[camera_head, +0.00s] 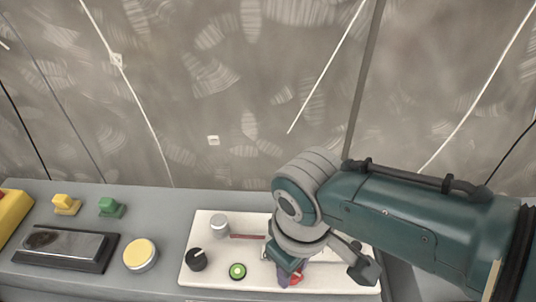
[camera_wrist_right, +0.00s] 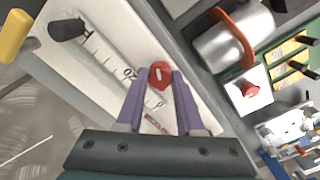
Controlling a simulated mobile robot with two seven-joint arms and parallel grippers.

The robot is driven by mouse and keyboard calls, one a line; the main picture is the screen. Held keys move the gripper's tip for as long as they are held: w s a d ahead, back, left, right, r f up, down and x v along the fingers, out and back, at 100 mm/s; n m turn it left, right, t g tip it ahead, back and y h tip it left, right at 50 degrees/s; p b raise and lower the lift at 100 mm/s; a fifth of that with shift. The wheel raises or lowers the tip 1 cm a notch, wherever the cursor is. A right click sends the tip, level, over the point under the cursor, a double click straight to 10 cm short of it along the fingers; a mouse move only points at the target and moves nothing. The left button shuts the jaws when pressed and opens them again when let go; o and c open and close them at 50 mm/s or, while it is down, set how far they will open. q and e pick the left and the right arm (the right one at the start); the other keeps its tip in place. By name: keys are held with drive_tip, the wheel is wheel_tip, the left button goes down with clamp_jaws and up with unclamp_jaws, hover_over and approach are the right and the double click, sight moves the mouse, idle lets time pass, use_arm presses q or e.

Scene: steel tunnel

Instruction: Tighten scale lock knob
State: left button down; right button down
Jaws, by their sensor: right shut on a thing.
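A red knob (camera_wrist_right: 160,76) with a pale mark on its face sits on a white scale plate (camera_wrist_right: 100,50) with tick marks and numbers. In the head view only a little of the red knob (camera_head: 297,277) shows beside my right gripper (camera_head: 287,276). The gripper points down at the white panel (camera_head: 215,271). In the right wrist view the purple fingertips of my right gripper (camera_wrist_right: 160,79) stand on either side of the red knob and are shut on it. My wrist hides part of the panel in the head view. My left gripper is in neither view.
On the panel, left of my gripper, are a silver cylinder (camera_head: 219,226), a black knob (camera_head: 196,260) and a green round piece (camera_head: 237,271). Farther left are a yellow-topped button (camera_head: 140,254) and a dark framed block (camera_head: 65,249). A patterned wall (camera_head: 220,90) rises behind the bench.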

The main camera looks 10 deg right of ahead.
drive_tip(key=shift+a+r, duration=0.1)
drive_tip(key=c, duration=0.5)
unclamp_jaws()
drive_tip(key=shift+c, duration=0.2)
wheel_tip(320, 180, up, 10)
drive_tip(key=p, duration=0.4)
